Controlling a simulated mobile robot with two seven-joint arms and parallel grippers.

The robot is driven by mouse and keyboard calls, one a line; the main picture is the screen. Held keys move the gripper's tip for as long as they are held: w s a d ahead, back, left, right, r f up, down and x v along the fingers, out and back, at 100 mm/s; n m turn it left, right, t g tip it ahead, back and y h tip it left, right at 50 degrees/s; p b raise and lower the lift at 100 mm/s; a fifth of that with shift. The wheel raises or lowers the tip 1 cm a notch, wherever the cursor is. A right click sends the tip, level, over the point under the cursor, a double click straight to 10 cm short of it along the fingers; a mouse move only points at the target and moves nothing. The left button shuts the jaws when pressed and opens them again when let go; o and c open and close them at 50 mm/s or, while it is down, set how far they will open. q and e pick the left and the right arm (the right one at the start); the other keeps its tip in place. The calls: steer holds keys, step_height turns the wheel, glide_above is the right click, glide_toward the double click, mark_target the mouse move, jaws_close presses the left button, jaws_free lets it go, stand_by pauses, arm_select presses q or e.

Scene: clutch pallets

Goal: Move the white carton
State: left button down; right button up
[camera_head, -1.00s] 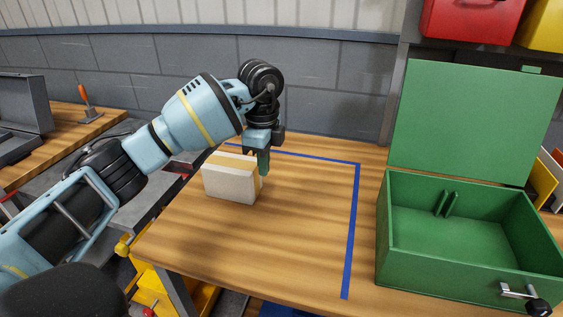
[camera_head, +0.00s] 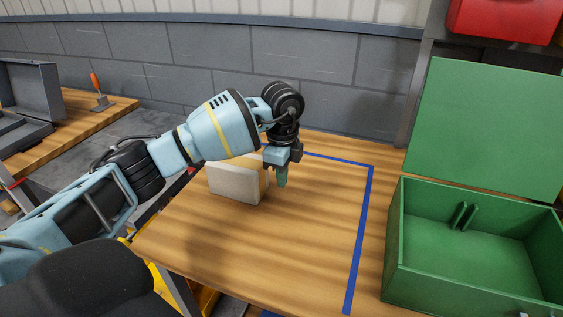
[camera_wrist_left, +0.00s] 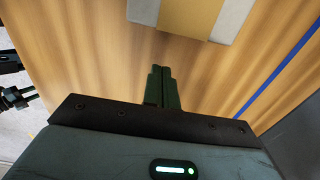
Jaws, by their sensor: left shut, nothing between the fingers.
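The white carton (camera_head: 236,185), with a tan band over its top, stands on the wooden table inside the blue tape line. Its near part also shows at the top of the left wrist view (camera_wrist_left: 231,20). My left gripper (camera_head: 281,183) points down just right of the carton, apart from it. In the left wrist view the fingers (camera_wrist_left: 161,82) are together with nothing between them, and a strip of bare wood lies between them and the carton. The gripper and wrist hide the carton's far right part. My right gripper is in neither view.
A green box (camera_head: 450,285) with its lid up stands at the table's right. Blue tape (camera_head: 361,235) runs along the right of the work area. The wood (camera_head: 270,250) in front of the carton is clear. A red bin (camera_head: 500,20) sits at the upper right.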

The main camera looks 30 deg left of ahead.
mark_target(238, 175)
arm_select(q)
step_height(238, 175, down, 4)
steer(key=shift+r, duration=0.25)
steer(key=a, duration=0.2)
steer(key=shift+s+a+r, duration=0.25)
steer(key=shift+a+r, duration=0.05)
steer(key=shift+s+a, duration=0.15)
steer(key=shift+a, duration=0.45)
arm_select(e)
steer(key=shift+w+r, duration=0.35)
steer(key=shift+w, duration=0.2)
arm_select(q)
steer(key=shift+a, duration=0.1)
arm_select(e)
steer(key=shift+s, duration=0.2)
